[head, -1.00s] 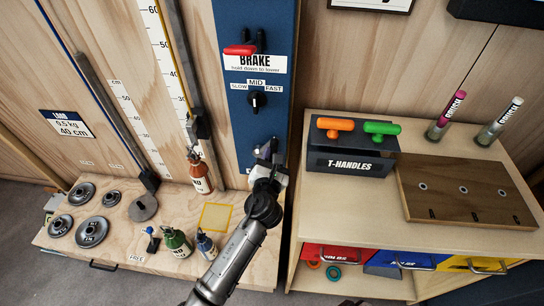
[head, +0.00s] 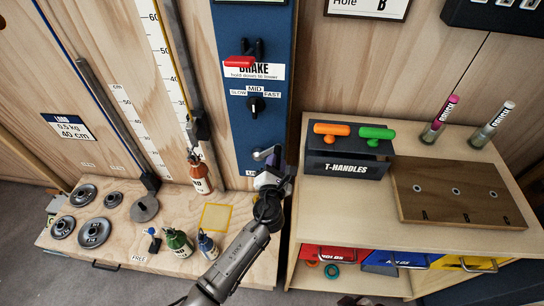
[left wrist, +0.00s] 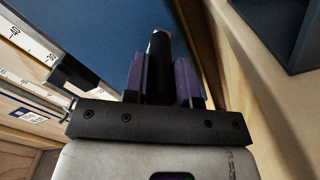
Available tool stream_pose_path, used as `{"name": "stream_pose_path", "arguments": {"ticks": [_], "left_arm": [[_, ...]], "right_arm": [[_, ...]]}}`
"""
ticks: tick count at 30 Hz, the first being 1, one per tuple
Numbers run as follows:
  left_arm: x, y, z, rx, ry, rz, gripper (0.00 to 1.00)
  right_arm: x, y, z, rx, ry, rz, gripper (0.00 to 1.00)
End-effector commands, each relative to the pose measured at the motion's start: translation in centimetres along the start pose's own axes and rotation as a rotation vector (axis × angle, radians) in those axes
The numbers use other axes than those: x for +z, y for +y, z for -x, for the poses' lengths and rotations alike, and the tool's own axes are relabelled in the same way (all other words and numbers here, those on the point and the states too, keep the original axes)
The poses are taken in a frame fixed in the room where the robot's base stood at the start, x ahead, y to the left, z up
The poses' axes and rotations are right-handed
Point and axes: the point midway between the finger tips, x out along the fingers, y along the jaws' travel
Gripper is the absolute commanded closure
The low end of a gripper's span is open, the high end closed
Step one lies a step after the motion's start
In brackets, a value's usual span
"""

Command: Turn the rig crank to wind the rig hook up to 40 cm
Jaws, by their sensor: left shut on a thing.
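The rig crank (head: 263,154) is at the lower end of the blue rig panel. My left gripper (head: 270,180) is at it, and the gripper and arm hide part of it. In the left wrist view a black cylindrical handle (left wrist: 158,50) stands between the purple fingers (left wrist: 159,85), which are shut on it. The rig hook is too small to make out clearly. An orange-brown bottle (head: 199,178) stands or hangs below the dark slider (head: 199,128), beside the white height scale (head: 155,75). My right gripper is not in view.
The red brake lever (head: 239,62) and a speed knob (head: 256,104) are above the crank. A load card (head: 70,127) reads 0,5 kg, 40 cm. Weight discs (head: 94,232) and bottles (head: 178,242) stand on the bench. The T-handles box (head: 345,160) is close on the right.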

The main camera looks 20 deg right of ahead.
Motion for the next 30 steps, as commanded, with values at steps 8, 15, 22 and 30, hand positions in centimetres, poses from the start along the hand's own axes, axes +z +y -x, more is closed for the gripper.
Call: {"name": "stream_pose_path", "arguments": {"ticks": [8, 15, 22, 30], "left_arm": [[-0.5, -1.7, 0.0, -0.004, 0.004, -0.2, 1.0], [-1.2, -2.8, 0.1, -0.003, 0.005, -0.317, 1.0], [-1.6, -3.2, 0.1, -0.004, 0.006, -0.371, 1.0], [-1.7, -3.4, 0.1, -0.004, 0.007, -0.382, 1.0]], "right_arm": [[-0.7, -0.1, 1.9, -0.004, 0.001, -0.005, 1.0], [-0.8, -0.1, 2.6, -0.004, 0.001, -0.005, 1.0], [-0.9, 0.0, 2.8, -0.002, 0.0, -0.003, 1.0], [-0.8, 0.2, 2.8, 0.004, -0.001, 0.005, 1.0]]}}
